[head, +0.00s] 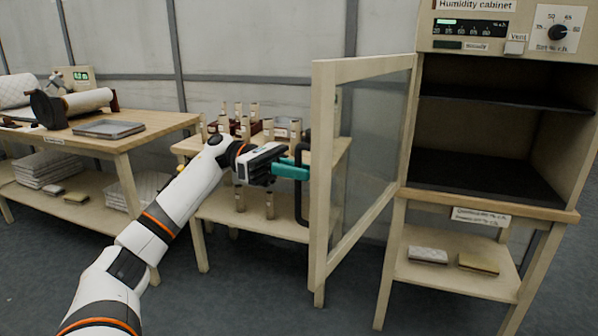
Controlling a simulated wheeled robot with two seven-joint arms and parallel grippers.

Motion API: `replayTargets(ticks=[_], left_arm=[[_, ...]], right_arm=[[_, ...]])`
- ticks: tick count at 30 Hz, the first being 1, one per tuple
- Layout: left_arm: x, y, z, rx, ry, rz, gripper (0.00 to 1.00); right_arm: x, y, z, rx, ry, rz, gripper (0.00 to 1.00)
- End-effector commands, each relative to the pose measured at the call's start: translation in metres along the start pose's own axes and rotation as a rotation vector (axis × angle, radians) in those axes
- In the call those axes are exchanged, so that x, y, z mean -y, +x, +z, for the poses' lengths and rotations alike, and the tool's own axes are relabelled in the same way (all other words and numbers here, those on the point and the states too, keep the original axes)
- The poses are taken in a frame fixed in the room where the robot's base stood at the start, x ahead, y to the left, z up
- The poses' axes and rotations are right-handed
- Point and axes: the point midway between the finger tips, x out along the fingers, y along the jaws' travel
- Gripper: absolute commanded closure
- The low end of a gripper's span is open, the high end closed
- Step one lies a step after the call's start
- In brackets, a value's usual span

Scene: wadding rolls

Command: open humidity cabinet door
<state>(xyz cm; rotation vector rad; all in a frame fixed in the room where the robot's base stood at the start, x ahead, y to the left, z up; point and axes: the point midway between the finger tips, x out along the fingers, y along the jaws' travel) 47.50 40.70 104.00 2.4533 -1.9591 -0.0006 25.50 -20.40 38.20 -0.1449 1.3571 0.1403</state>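The humidity cabinet (433,110) stands at the right, with its name label, dial and display at the top. Its glass door, in a pale wooden frame (321,180), is swung wide open to the left, and the dark shelves inside show empty. The black door handle (299,195) is on the door's left side. My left gripper (300,173), with teal fingers, is at the handle. The fingers look closed around its bar, though the far fingertip is partly hidden. My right gripper is not in view.
A small table (215,210) with wooden pegs stands behind my gripper and the door. Two pads lie on the shelf under the cabinet. The floor in front is clear.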

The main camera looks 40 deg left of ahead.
Motion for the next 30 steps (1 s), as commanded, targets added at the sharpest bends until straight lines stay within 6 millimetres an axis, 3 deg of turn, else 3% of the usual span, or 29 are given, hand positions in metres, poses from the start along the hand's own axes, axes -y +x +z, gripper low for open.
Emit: replayTargets(ticks=[3,14,25,30], left_arm=[[0.0,0.0,0.0,0.0,0.0,0.001,0.68],[0.0,-0.006,0.0,0.001,0.001,0.001,0.68],[0.001,-0.08,-0.002,-0.003,0.002,-0.003,0.68],[0.001,-0.106,-0.002,-0.002,0.001,-0.001,0.68]], right_arm=[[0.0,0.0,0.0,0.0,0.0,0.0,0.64],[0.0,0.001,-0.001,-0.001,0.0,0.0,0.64],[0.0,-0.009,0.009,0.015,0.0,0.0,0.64],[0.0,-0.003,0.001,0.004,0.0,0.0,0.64]])
